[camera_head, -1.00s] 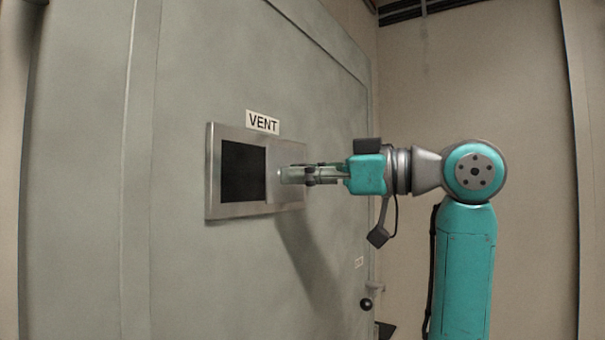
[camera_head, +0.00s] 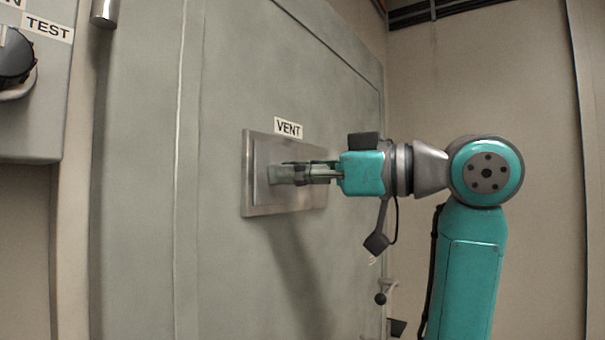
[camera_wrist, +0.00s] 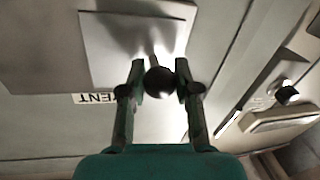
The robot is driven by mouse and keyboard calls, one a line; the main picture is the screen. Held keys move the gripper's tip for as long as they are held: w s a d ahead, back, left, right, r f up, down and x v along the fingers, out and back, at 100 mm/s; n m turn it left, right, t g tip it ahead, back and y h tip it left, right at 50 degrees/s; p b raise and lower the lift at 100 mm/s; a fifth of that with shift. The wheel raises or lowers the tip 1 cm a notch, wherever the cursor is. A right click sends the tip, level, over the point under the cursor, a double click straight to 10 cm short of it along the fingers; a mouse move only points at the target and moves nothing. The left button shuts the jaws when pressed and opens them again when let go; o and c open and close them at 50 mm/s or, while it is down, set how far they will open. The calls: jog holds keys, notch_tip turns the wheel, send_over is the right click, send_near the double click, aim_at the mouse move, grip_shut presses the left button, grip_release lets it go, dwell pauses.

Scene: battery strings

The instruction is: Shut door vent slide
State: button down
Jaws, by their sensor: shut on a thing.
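The metal vent (camera_head: 252,200) is set in the grey-green door, below a "VENT" label (camera_head: 289,128). Its slide plate (camera_head: 262,160) lies across the frame, and no dark opening shows in the head view. My gripper (camera_head: 283,174) is at the slide, its fingers reaching the plate from the right. In the wrist view, a dark round knob (camera_wrist: 158,81) on a short stem sits between the two fingertips of my gripper (camera_wrist: 160,78), which is shut on it. The pale vent plate (camera_wrist: 105,35) is behind the knob. The fingers hide part of the slide in the head view.
A grey box (camera_head: 30,130) with a dark rotary knob and a "TEST" label is on the wall at the left. A door handle with a dark ball (camera_head: 381,298) is low at the right. The door face around the vent is clear.

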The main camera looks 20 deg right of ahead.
jog(key=shift+s+a, duration=0.15)
jog(key=c, duration=0.8)
grip_release()
jog(key=shift+a, duration=0.15)
jog(key=shift+s+d, duration=0.3)
jog(key=shift+d, duration=0.2)
jog(key=v, duration=1.1)
jog(key=shift+a, duration=0.1)
jog(key=shift+f, duration=0.1)
